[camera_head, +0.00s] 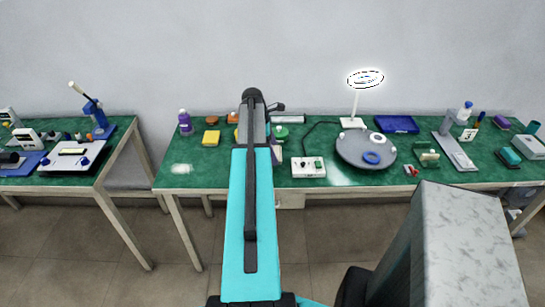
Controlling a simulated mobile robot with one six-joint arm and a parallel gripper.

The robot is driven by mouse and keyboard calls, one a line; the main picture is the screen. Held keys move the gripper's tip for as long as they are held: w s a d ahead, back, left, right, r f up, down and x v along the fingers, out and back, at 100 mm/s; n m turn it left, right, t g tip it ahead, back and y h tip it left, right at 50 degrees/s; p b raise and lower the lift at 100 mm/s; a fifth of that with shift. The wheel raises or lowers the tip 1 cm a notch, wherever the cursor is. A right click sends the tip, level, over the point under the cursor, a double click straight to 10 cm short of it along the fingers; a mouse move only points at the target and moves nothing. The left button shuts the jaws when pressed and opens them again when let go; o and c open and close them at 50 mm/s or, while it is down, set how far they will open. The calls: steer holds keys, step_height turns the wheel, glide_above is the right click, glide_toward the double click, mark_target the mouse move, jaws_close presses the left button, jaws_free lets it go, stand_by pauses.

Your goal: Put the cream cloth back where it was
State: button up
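I cannot clearly make out a cream cloth. A small pale patch (181,168) lies at the front left corner of the middle green-topped table (225,178). I cannot tell whether it is a cloth or a patch of light. My turquoise arm reaches forward over this table and hides a strip of it. My gripper is not visible; the arm's links cover that area.
A purple bottle (185,122) and a yellow block (211,137) stand left of my arm. Right of it are a white switch box (308,167), a round grey turntable (352,150), a ring lamp (365,78) and a blue tray (396,124). Another table (100,178) stands left, beyond a gap.

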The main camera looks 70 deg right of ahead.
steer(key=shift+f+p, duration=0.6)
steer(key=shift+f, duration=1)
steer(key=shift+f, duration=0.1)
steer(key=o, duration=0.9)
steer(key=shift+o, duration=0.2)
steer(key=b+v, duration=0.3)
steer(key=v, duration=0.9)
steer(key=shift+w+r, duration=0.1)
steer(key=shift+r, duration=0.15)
